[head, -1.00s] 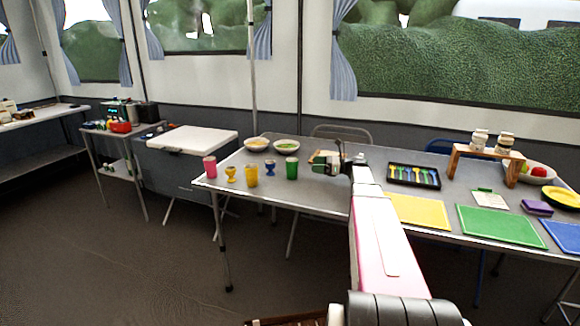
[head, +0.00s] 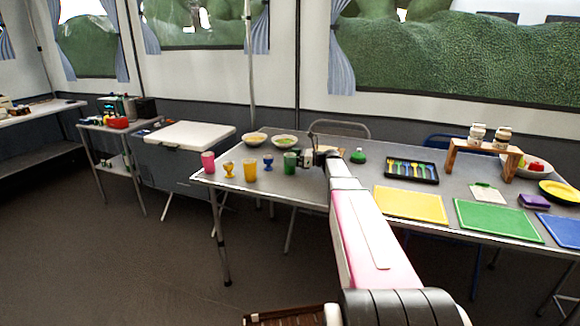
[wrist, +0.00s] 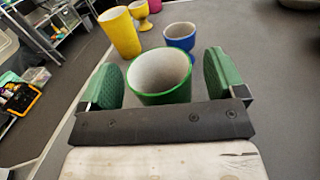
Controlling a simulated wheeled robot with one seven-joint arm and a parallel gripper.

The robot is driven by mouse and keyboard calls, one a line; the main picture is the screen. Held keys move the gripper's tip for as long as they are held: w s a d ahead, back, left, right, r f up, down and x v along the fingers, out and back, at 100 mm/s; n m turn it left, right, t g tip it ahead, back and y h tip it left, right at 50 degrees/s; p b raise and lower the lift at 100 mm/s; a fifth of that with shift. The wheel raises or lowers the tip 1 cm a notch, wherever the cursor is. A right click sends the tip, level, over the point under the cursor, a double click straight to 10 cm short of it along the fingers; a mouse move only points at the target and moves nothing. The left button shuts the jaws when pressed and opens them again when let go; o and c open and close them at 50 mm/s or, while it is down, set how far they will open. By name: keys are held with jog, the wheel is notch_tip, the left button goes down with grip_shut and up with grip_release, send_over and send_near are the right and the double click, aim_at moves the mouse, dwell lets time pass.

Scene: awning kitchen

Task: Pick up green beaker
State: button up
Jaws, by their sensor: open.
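The green beaker (head: 290,163) stands upright on the long grey table, at the right end of a row of cups. In the wrist view the green beaker (wrist: 160,76) shows its pale inside and green rim, between the two green finger pads. My gripper (wrist: 166,80) is open, one pad to each side of the beaker, with small gaps. In the head view my gripper (head: 308,158) is just right of the beaker, partly hidden by my own arm. The beaker's base is hidden in the wrist view.
A blue egg cup (wrist: 181,37) stands close behind the beaker. A yellow beaker (head: 250,171), a yellow egg cup (head: 228,169) and a pink cup (head: 208,162) stand further left. Two bowls (head: 285,141) sit behind. A green flask (head: 358,156) stands right of my arm.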

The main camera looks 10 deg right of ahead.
jog(key=shift+a, duration=0.1)
jog(key=c, duration=1)
